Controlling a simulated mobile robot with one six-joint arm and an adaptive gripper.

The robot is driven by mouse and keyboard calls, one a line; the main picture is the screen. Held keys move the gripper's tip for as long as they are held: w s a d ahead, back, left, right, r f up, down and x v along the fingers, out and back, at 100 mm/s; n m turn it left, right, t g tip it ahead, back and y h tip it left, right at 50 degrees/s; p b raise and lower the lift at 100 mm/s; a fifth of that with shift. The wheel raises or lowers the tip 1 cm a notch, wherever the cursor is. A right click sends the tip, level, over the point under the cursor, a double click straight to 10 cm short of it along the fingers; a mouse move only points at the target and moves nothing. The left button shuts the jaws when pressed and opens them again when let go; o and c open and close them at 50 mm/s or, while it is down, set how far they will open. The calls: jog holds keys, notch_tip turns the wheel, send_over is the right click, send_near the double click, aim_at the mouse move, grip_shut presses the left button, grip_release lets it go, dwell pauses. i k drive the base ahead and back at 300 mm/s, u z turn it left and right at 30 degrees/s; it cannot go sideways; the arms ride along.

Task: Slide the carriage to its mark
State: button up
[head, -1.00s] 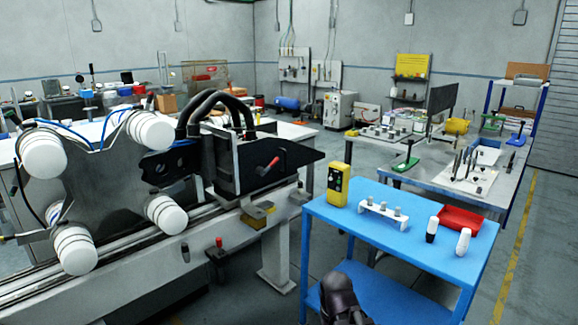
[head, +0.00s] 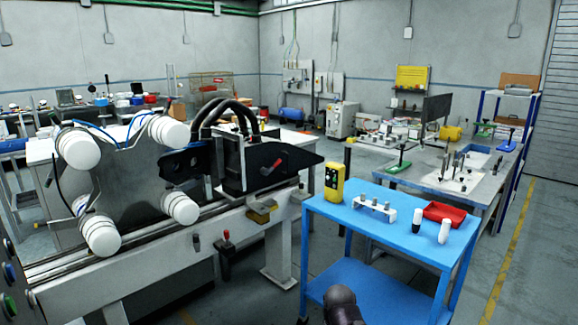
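A dark carriage-like unit (head: 250,165) with a red lever (head: 271,167), a black pointed plate and thick black hoses stands on the long rail (head: 150,240) of the machine, left of centre. I cannot tell for sure that this unit is the carriage. To its left is a grey plate (head: 130,185) with several white rollers. I cannot make out a position mark. A dark rounded part of my arm shows at the bottom centre; my gripper's fingers are not in view.
A blue cart (head: 400,232) at the right holds a yellow device (head: 333,182), a white rack (head: 374,207), a red tray (head: 452,215) and two white bottles. A red-topped lever (head: 226,250) sticks out in front of the rail. Open floor lies right of the cart.

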aim_at(125, 172)
jog(key=z, duration=0.15)
jog(key=i, duration=1.25)
jog(key=u, duration=0.2)
